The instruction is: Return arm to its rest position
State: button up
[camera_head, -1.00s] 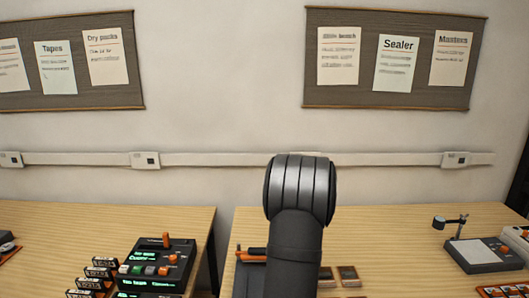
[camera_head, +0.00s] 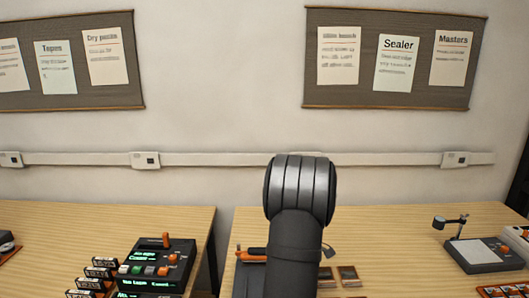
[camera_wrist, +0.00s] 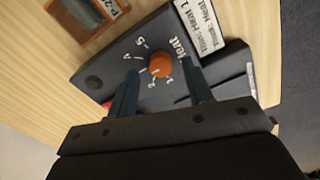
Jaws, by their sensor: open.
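My gripper (camera_wrist: 162,72) is open in the wrist view, its two dark fingers apart on either side of an orange knob (camera_wrist: 161,64). I cannot tell whether the fingers touch the knob. The knob sits on a dark device (camera_wrist: 100,75) with a numbered dial marked "Heat". In the head view my own arm stands at the centre and hides my gripper and most of this device. An orange handle (camera_head: 250,252) shows just left of the arm.
Small framed pieces (camera_head: 348,274) lie right of my arm. A black console (camera_head: 160,262) with lit screens and several labelled cartridges (camera_head: 95,272) stand on the left table. A grey stand with an arm (camera_head: 475,252) is at the right. A gap separates the tables.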

notch_tip(320, 180, up, 9)
jog(key=shift+f, duration=0.15)
jog(key=o, duration=0.9)
jog(key=shift+o, duration=1.3)
jog(key=shift+s+d, duration=0.1)
jog(key=shift+d, duration=0.1)
jog(key=s+d+r+n, duration=0.2)
jog(key=s+d+r, duration=0.25)
jog(key=d, duration=0.55)
jog(key=s+d+r+n, duration=0.1)
jog(key=s+d+r, duration=0.3)
jog(key=d, duration=0.5)
notch_tip(320, 180, down, 10)
jog(key=s, duration=0.1)
jog(key=shift+s, duration=0.15)
notch_tip(320, 180, up, 10)
